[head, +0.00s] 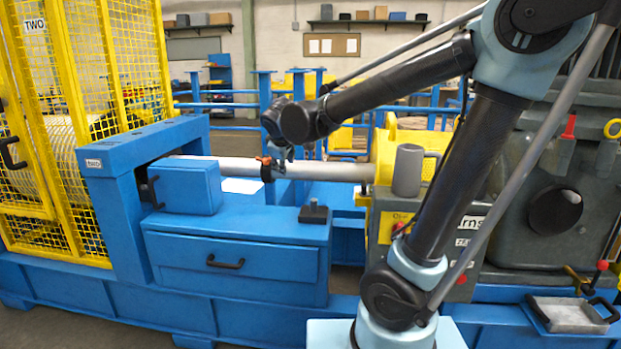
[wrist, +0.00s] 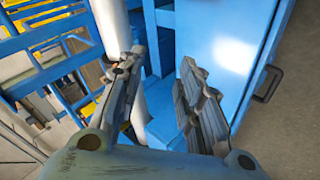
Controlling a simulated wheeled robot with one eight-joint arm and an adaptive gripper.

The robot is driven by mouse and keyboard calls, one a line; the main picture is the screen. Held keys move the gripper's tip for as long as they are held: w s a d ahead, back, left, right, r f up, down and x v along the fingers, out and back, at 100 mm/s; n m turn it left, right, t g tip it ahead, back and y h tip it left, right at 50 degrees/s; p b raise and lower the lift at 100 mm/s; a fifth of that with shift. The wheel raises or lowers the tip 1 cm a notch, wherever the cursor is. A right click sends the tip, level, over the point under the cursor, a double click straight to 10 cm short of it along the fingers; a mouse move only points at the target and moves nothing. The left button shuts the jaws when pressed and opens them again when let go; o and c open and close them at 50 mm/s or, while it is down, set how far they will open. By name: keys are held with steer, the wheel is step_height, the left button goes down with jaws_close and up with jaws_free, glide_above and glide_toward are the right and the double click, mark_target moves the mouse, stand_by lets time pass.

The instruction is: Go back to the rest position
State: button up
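My gripper (head: 282,154) is at the end of my bent arm, near the grey shaft (head: 330,171) at the middle of the head view. It is small and partly hidden there by my own wrist. In the wrist view my gripper (wrist: 161,60) has its two fingers spread apart, with nothing held between them. The shaft (wrist: 108,25) runs beside and behind the left finger in that view. I cannot tell whether the finger touches it. A black collar with an orange part (head: 265,167) sits on the shaft beside my gripper.
A blue machine frame (head: 235,225) with a drawer (head: 235,264) stands below the shaft. A small black block (head: 314,214) sits on its ledge. A yellow mesh guard (head: 85,110) is at the left. A grey tray (head: 570,314) lies at the lower right.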

steer(key=s+d+f+m+g+h, duration=0.1)
steer(key=s+d+f+m, duration=0.1)
steer(key=d, duration=0.4)
steer(key=s+d+f+m+g, duration=0.1)
steer(key=s+d+f+m, duration=0.1)
steer(key=d, duration=0.4)
steer(key=s+d+f+m+g, duration=0.1)
steer(key=s+d+f+m, duration=0.2)
steer(key=s, duration=0.4)
steer(key=s+d+f+m+g, duration=0.2)
steer(key=s+d+f+m, duration=0.1)
steer(key=s+d+f, duration=0.3)
steer(key=s+d+f+m+g, duration=0.1)
steer(key=s+d+f+m, duration=0.2)
steer(key=s+d, duration=0.4)
steer(key=shift+s+f+g, duration=0.3)
steer(key=shift+s+f, duration=0.5)
steer(key=shift+f, duration=0.1)
